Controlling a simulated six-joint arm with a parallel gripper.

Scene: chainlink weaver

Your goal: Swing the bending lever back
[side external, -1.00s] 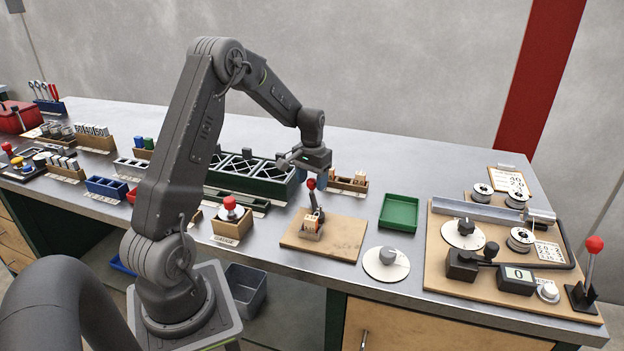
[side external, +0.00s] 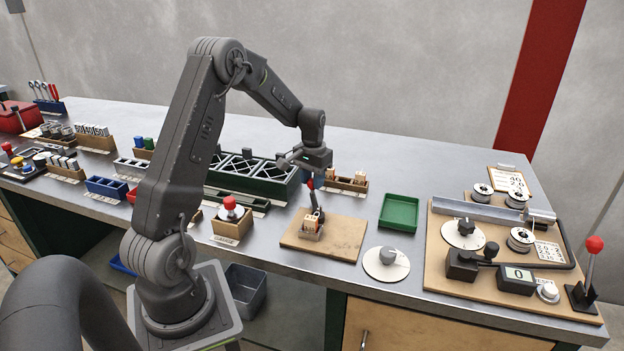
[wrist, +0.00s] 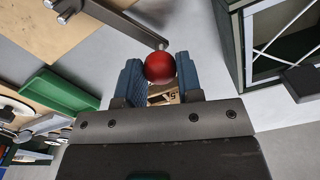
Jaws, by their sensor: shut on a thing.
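The bending lever (side external: 317,203) stands on a wooden board near the bench's middle, leaning slightly, with a small wooden block (side external: 311,229) at its foot. Its red ball knob shows only in part in the side view, behind my fingers. In the wrist view the red knob (wrist: 160,67) sits between the two blue fingers. My gripper (side external: 311,182) points down over the lever's top and is shut on the knob.
A green rack (side external: 240,179) stands behind and left of the lever. A small wooden holder (side external: 347,182) is close behind right, and a green tray (side external: 399,213) lies further right. A white dial (side external: 387,263) sits at the front right of the wooden board (side external: 345,240).

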